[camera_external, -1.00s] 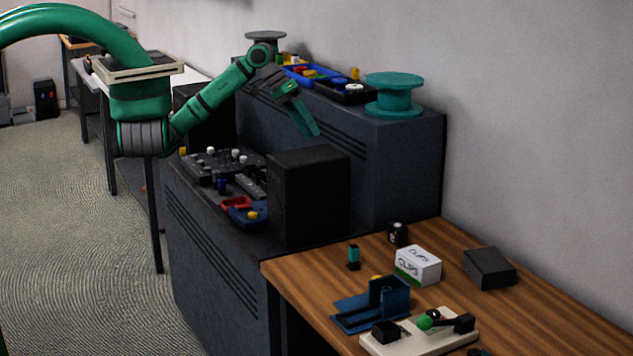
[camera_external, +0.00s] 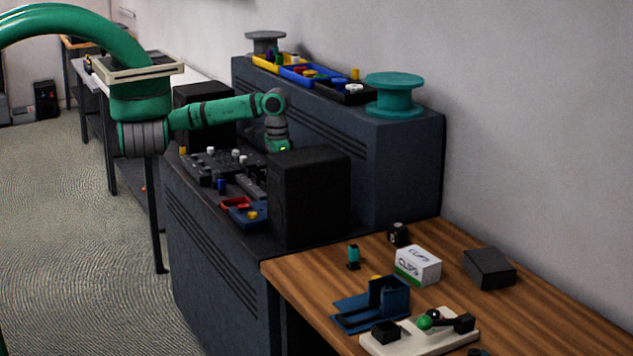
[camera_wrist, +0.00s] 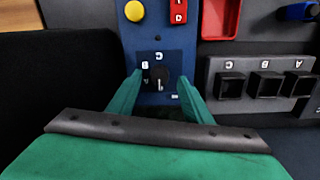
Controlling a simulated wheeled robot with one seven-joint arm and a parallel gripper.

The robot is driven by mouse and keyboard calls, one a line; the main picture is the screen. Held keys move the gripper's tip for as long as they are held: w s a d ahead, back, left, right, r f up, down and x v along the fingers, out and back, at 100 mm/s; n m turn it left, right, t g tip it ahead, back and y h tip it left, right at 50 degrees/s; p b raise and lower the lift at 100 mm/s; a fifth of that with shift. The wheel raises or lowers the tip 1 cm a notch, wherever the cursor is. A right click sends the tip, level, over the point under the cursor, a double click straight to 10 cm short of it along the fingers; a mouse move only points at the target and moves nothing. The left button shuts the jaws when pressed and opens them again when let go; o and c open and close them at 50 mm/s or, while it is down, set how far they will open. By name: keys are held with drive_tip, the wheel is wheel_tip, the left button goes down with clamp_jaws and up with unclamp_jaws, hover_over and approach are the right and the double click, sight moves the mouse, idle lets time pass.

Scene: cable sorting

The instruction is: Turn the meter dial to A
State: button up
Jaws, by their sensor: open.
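The meter dial (camera_wrist: 158,75) is a small black knob with a pale pointer mark on a blue panel (camera_wrist: 182,45). In the wrist view its mark points toward the bottom of the picture. Small letters stand above and left of it; the lower left one is too small to read surely. My gripper (camera_wrist: 161,88) is open, with one green finger on each side of the dial. The fingers look apart from the knob. In the external view the dial and my fingertips are hidden behind the black box (camera_external: 308,200).
A yellow button (camera_wrist: 134,11) and a red lettered block (camera_wrist: 179,12) sit beyond the dial. A red tray (camera_wrist: 221,20) and a grey panel with black sockets (camera_wrist: 265,84) lie to the right. The black box stands close on the left in the wrist view.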

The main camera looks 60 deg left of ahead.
drive_tip(key=shift+f, duration=1.2)
drive_tip(key=shift+c, duration=0.7)
drive_tip(key=c, duration=0.9)
drive_tip(key=shift+m, duration=0.4)
drive_tip(key=m, duration=0.4)
drive_tip(key=shift+w+m, duration=0.15)
drive_tip(key=shift+m, duration=0.25)
drive_tip(key=m, duration=0.6)
